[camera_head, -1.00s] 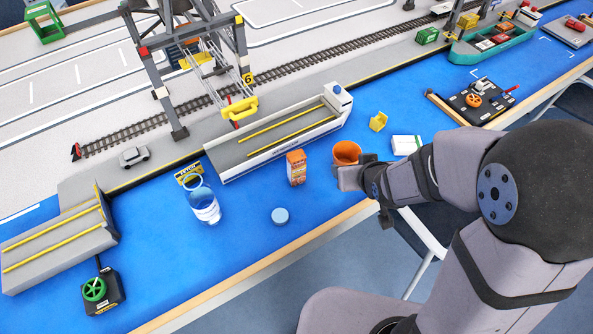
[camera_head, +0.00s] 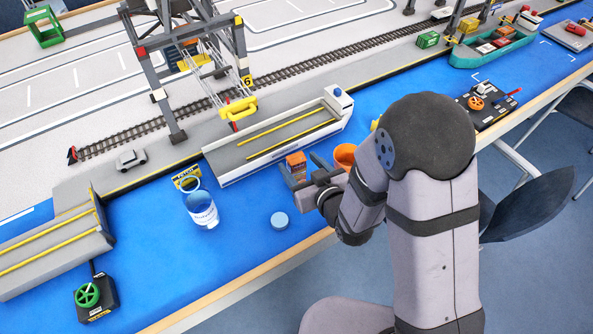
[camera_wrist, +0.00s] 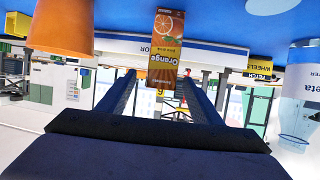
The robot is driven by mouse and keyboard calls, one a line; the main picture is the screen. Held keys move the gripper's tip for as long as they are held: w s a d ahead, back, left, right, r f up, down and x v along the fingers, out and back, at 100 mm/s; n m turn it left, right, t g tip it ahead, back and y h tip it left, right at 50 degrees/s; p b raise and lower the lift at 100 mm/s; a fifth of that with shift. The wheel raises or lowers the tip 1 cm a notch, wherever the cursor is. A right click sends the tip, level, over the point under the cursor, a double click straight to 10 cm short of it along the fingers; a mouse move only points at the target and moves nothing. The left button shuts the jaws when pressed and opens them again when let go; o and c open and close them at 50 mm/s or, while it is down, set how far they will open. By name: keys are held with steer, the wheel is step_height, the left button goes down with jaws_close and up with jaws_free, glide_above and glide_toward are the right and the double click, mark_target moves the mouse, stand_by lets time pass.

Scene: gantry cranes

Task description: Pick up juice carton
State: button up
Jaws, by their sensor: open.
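The juice carton (camera_head: 297,159), an orange box with a fruit print, stands on the blue table by the grey barge. It is partly hidden by my gripper in the head view. My gripper (camera_head: 300,167) is open and close beside the carton. In the wrist view the juice carton (camera_wrist: 166,45) lies ahead, in line with the gap between the fingertips of my gripper (camera_wrist: 159,77). The fingers do not close on it.
An orange cup (camera_head: 345,155) is close to the right of my gripper; it also shows in the wrist view (camera_wrist: 62,25). The barge (camera_head: 275,140) is behind the carton.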

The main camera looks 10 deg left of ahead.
mark_target(291, 155)
steer(key=shift+p+x, duration=0.9)
steer(key=shift+x, duration=2.35)
steer(key=shift+s+a, duration=0.1)
steer(key=c, duration=1.3)
